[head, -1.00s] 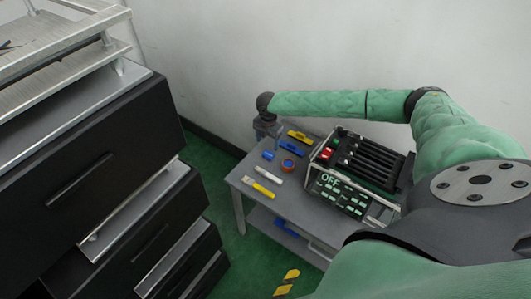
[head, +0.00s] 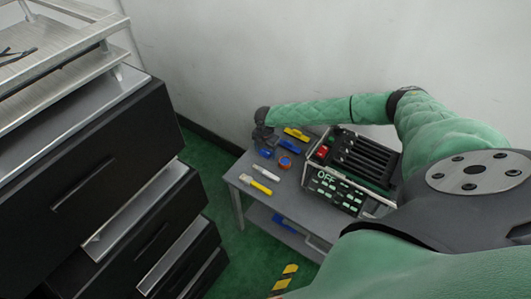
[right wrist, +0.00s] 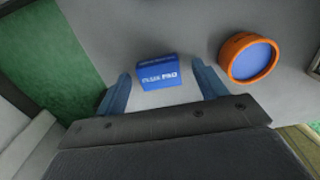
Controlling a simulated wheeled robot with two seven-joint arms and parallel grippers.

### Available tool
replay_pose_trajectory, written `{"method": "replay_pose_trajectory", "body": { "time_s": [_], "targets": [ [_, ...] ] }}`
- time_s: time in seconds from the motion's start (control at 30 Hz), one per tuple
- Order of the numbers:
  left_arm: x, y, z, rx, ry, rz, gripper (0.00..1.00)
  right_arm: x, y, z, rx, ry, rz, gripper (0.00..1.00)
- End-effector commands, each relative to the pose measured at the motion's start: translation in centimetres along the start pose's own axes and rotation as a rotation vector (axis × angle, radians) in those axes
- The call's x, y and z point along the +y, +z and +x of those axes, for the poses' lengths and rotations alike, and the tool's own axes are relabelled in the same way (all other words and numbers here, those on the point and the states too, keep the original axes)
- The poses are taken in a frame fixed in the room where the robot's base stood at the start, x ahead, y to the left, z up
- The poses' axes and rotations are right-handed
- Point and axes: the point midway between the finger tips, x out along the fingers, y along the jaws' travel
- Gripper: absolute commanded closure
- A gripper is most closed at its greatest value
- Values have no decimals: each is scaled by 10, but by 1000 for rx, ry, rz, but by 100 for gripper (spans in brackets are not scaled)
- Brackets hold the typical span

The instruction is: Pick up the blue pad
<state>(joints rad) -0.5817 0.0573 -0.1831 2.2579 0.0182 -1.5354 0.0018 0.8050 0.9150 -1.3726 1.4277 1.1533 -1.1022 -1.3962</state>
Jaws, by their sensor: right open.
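The blue pad (right wrist: 158,77) is a small blue block with white lettering, lying on the grey table top in the right wrist view. It shows as a small blue patch (head: 266,153) near the table's far left corner in the head view. My right gripper (right wrist: 161,72) is open and empty, with one finger on each side of the pad and gaps to both. In the head view the right gripper (head: 264,138) hangs over the table's far left part, just beyond the pad. Contact with the table cannot be told. My left gripper is not in view.
An orange-rimmed blue disc (right wrist: 248,57) lies right of the pad. Yellow (head: 296,134) and white (head: 266,172) items lie nearby. A lever device reading OFF (head: 338,188) fills the table's right part. Black drawers (head: 100,190) stand left; a wall is behind.

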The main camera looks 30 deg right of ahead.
Motion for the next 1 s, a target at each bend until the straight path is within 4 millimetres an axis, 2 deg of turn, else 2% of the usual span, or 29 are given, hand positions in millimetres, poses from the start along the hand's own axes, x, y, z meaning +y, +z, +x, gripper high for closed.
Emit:
{"method": "replay_pose_trajectory", "body": {
  "time_s": [0.23, 0.4, 0.47, 0.5, 0.87, 1.0],
  "targets": [
    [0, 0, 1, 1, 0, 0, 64, 0, 0, 1, 0, 1, 0, 29],
    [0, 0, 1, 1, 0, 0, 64, 0, 0, 1, 0, 1, 0, 62],
    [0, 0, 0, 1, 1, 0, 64, 0, 0, 1, 0, 1, 0, 74],
    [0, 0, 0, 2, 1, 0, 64, 0, 0, 1, 0, 1, 0, 77],
    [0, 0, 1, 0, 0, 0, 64, 0, 0, 0, 0, 1, 0, 77],
    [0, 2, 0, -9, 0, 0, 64, 1, 0, -8, 0, 3, 0, 77]
  ]
}}
